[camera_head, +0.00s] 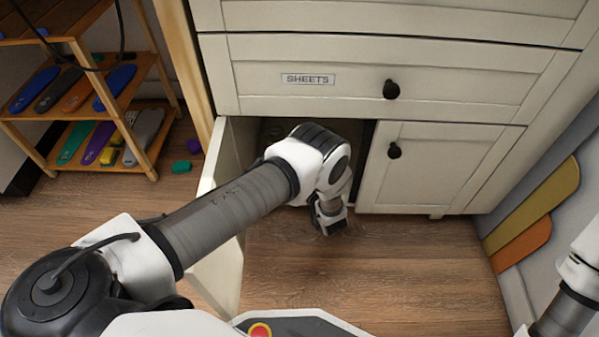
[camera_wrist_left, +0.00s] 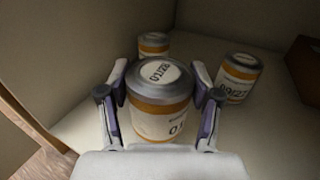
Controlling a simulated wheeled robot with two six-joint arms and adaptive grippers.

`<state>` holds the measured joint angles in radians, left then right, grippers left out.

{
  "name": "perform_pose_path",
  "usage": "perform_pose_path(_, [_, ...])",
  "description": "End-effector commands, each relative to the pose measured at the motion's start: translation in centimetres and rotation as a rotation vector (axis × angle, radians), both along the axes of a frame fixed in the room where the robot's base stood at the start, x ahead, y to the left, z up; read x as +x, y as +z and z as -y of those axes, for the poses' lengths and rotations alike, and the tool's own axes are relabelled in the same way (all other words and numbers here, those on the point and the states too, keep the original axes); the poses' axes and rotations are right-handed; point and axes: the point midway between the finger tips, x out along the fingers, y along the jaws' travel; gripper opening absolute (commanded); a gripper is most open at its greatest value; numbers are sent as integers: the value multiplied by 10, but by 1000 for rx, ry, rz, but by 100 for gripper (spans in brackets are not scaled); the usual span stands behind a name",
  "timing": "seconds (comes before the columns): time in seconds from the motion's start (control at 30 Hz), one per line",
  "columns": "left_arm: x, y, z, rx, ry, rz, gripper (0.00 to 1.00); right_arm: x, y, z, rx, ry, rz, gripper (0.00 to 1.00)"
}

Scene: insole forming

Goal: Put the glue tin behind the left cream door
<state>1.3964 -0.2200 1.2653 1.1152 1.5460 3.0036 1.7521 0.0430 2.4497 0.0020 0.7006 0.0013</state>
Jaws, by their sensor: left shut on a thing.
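The left cream door (camera_head: 228,262) stands open, and my left arm reaches past it into the cabinet. My left gripper (camera_wrist_left: 160,108) is shut on a glue tin (camera_wrist_left: 160,122), an upright tin with a grey lid, an orange band and a cream label. The wrist view shows it inside the pale cabinet compartment (camera_wrist_left: 90,128); I cannot tell whether the tin touches the floor.
Two similar tins stand farther in, one behind (camera_wrist_left: 152,44) and one to the right (camera_wrist_left: 238,78). A brown box-like thing (camera_wrist_left: 304,66) is at the far right. The right cream door (camera_head: 440,165) and the SHEETS drawer (camera_head: 300,98) are shut. A wooden rack (camera_head: 88,138) with insoles stands left.

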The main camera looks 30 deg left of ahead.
Motion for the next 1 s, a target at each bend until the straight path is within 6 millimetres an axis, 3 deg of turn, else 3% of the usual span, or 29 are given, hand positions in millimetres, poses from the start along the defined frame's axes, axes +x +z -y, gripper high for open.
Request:
perform_pose_path(0.03, [0,-14,0,1,0,2,19,1,-13,0,0,-2,2,40])
perform_pose_path(0.17, [0,-34,0,0,0,1,19,2,-26,1,0,-5,4,40])
perform_pose_path(0.5, [0,-34,0,1,0,1,19,2,-24,1,-1,-6,5,40])
perform_pose_path(0.53, [0,-35,0,0,0,0,67,2,-24,1,-1,-6,5,40])
perform_pose_path(0.6, [0,-34,0,0,0,0,89,2,-23,1,-1,-6,5,40])
perform_pose_path(1.0, [-2,-29,2,1,-1,-1,89,1,-18,1,0,-5,4,40])
